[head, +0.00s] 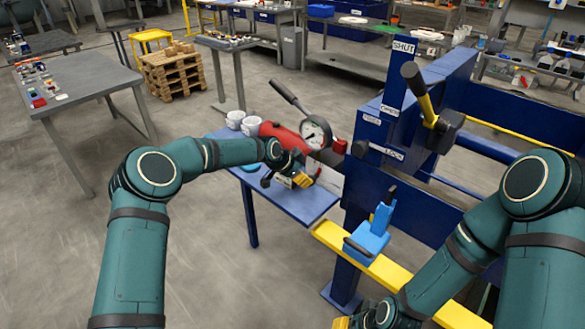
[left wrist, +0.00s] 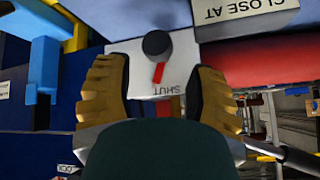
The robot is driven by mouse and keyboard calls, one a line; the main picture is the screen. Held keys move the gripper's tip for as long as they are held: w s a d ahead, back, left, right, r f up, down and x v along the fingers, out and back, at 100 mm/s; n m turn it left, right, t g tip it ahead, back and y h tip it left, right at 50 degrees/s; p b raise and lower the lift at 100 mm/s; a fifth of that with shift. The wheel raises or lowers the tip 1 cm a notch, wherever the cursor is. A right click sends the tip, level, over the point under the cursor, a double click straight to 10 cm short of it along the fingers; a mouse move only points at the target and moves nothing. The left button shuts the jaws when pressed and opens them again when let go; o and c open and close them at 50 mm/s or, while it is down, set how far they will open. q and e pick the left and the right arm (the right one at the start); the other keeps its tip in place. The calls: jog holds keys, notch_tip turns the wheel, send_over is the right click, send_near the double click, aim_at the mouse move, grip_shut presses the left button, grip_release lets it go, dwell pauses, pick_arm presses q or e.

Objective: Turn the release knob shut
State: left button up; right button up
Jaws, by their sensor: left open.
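The release knob (left wrist: 157,43) is a round black knob on a white plate (left wrist: 137,80) in the left wrist view. A red pointer below it slants slightly, its lower end beside the upside-down word SHUT. My left gripper (left wrist: 156,72) is open, one finger on each side of the plate, and holds nothing. I cannot tell whether it touches the plate. In the head view the left gripper (head: 304,181) is at the red pump (head: 285,137), and the knob is hidden there. My right gripper (head: 352,321) is partly cut off at the bottom edge; its opening is unclear.
A gauge (head: 316,133) and a long pump lever (head: 288,96) stand above the left gripper. White cups (head: 236,119) sit on the blue table (head: 308,208). The blue press frame (head: 375,130) with a black-topped lever (head: 420,92) is close on the right. Floor is clear at front left.

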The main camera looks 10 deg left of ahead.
pick_arm(q)
jog(key=v, duration=0.5)
jog(key=shift+s+a+r, duration=0.15)
jog(key=shift+r, duration=0.15)
